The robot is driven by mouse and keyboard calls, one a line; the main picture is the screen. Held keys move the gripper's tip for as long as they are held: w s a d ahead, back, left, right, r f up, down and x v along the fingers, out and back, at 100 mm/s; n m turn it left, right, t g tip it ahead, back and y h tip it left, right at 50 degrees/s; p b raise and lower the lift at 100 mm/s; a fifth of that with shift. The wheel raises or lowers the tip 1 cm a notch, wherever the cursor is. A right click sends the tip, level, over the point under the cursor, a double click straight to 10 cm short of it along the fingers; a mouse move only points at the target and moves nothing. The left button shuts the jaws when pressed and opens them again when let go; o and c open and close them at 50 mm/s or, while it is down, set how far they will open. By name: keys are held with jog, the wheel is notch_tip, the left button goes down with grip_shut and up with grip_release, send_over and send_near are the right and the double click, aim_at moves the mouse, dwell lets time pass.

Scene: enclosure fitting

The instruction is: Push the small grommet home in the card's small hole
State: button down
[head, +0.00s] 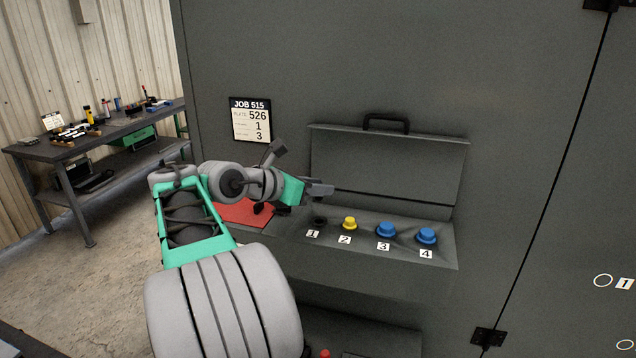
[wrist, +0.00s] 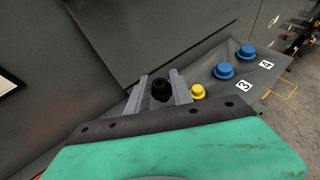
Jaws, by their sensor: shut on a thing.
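My gripper (head: 320,190) is above the left end of a grey shelf box, near the label 1. In the wrist view, its two fingers (wrist: 160,88) are closed around a small black grommet (wrist: 160,90). The grommet is not clear in the head view. At position 1 there is a dark round spot (head: 318,222); I cannot tell if it is an empty hole or a part. A job card (head: 250,120) on the grey wall reads JOB 515, 526, 1 and 3; its smallest line is unreadable.
A yellow grommet (head: 349,223) sits at 2, and blue ones at 3 (head: 386,230) and 4 (head: 427,236). The box's lid (head: 390,165) stands open behind them. A red sheet (head: 240,212) lies left of the box. A workbench (head: 95,130) stands far left.

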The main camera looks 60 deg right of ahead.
aim_at(318, 199)
jog(key=shift+f+b, duration=0.5)
jog(key=shift+f, duration=1.75)
jog(key=shift+r+p, duration=0.1)
jog(key=shift+p, duration=0.75)
jog(key=shift+f, duration=1.65)
jog(key=c, duration=1.1)
grip_release()
jog(key=shift+o, duration=0.2)
jog(key=b+v, duration=0.1)
jog(key=v, duration=0.6)
jog(key=shift+a+r, duration=0.1)
jog(key=shift+a, duration=0.1)
jog(key=shift+a+r, duration=0.1)
jog(key=shift+a, duration=0.15)
